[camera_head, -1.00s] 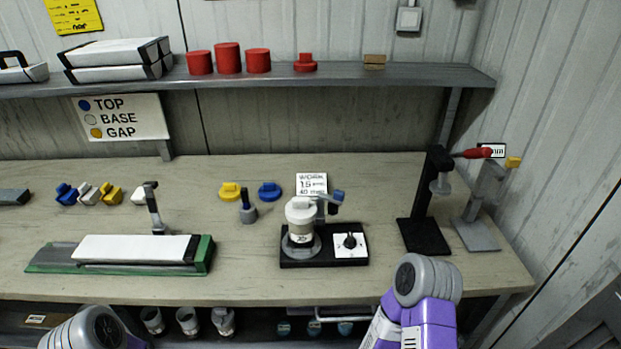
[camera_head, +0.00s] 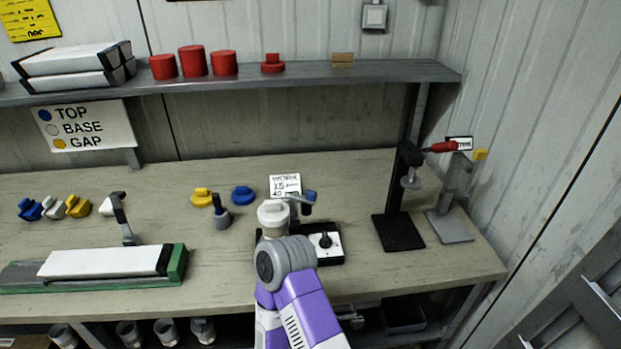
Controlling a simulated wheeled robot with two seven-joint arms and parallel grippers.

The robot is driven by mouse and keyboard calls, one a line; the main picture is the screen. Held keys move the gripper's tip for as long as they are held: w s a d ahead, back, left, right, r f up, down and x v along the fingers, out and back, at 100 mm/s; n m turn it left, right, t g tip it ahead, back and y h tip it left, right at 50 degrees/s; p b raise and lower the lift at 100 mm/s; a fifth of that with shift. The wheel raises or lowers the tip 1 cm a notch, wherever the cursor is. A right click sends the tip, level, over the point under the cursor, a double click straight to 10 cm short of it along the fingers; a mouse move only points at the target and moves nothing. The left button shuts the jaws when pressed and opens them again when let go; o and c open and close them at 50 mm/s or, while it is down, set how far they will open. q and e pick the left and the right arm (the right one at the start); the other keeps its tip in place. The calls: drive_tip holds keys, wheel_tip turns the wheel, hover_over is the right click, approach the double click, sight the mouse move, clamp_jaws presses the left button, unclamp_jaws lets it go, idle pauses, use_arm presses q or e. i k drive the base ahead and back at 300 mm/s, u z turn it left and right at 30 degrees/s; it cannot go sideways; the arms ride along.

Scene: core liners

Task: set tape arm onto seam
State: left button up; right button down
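A white core liner (camera_head: 105,261) lies in a green tray (camera_head: 178,264) at left. A black press stand (camera_head: 398,232) and a grey stand (camera_head: 450,226) stand at right. Yellow (camera_head: 202,197) and blue (camera_head: 243,195) caps lie behind. Bench between machine and black stand is clear.

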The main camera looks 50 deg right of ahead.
sight(309, 199)
drive_tip(key=k, duration=0.2)
drive_tip(key=z, duration=0.85)
